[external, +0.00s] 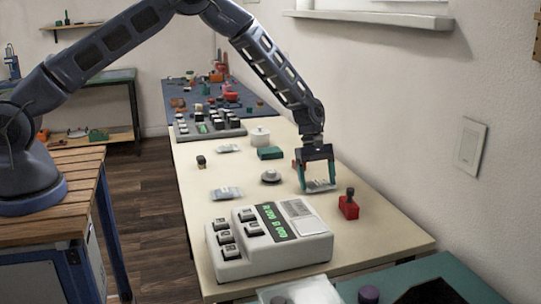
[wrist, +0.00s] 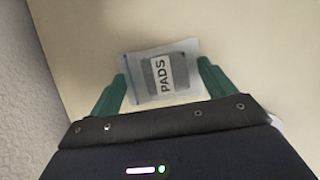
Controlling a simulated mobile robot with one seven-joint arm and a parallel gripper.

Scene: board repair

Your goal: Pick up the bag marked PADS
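The bag marked PADS (wrist: 162,72) is a small clear bag with a grey and white label, lying on the cream table. In the wrist view it sits between the two green fingers of my gripper (wrist: 165,85). The fingers stand apart on either side of the bag; whether they touch its edges I cannot tell. In the external view my gripper (external: 318,187) points down over the right side of the table, with the bag (external: 319,185) mostly hidden between its fingers.
A red stamp-like block (external: 349,206) stands just right of my gripper, and a round grey item (external: 271,176) to its left. A white keypad machine (external: 268,240) is in front. Other bags (external: 227,193) lie to the left. The wall (external: 400,130) is close on the right.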

